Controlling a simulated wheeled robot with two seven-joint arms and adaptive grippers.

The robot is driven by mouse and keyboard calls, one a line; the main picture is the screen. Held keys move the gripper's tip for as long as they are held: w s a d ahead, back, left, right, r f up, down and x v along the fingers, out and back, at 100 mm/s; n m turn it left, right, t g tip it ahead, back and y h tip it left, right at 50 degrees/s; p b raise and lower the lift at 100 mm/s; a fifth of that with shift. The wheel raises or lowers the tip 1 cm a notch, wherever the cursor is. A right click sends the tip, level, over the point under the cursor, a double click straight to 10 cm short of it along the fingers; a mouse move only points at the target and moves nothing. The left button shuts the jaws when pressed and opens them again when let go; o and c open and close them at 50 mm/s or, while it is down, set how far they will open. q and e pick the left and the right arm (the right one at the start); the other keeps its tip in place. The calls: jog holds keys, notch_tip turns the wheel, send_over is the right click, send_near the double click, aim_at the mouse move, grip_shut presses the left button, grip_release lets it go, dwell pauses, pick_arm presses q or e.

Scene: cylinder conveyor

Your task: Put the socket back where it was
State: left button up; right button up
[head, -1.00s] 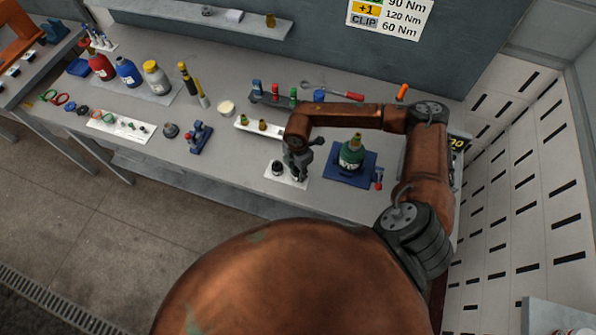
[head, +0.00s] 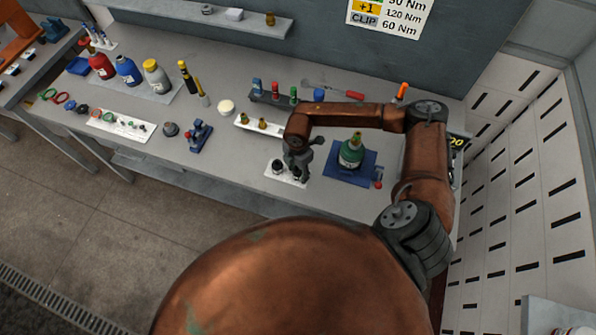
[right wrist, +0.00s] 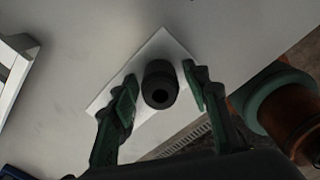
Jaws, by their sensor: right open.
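A black socket (right wrist: 159,84) stands upright on a small white plate (right wrist: 162,52) in the right wrist view. My right gripper (right wrist: 160,82) is open, with one green-padded finger on each side of this socket. A small gap shows on both sides, so the fingers do not hold it. In the head view my right gripper (head: 297,172) is low over the right part of the white plate (head: 285,180) and hides most of what is under it. Another dark socket (head: 277,166) stands on the left part of the plate. My left gripper is not in view.
A blue fixture (head: 199,137) stands to the left. A white strip with brass pieces (head: 262,124) lies behind. Bare table lies between the plate and the blue fixture.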

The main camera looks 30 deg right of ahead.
jog(key=shift+r, duration=0.55)
notch_tip(320, 180, up, 11)
jog(key=b, duration=0.2)
